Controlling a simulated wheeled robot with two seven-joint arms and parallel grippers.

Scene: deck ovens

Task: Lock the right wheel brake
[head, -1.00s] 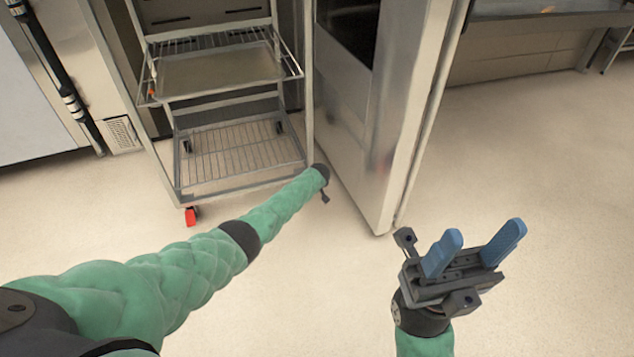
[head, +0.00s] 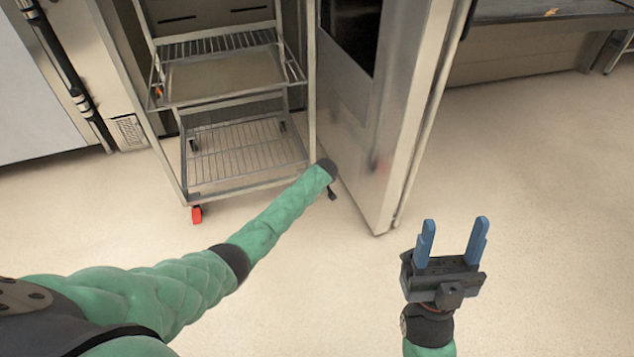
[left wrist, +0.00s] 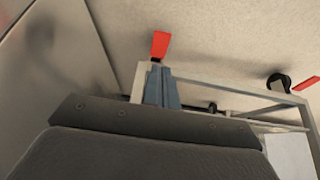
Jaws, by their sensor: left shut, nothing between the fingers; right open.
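The steel rack (head: 252,183) has a red brake tab (head: 196,214) at its front left wheel in the head view. My left forearm hides the rack's front right wheel there. In the left wrist view the right wheel brake, a red tab (left wrist: 160,44), shows just past my left gripper's blue fingertips (left wrist: 161,72). The fingers are shut and empty. They look close to the tab, but I cannot tell whether they touch it or whether it is up or down. My right gripper (head: 454,228) is open and empty over the floor, fingers pointing away.
An open steel oven door (head: 385,165) stands close right of the rack and my left wrist. Its panel (left wrist: 45,70) fills the left wrist view's left side. Another red tab (left wrist: 306,83) and black wheel (left wrist: 278,81) show at right. Floor at the right is clear.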

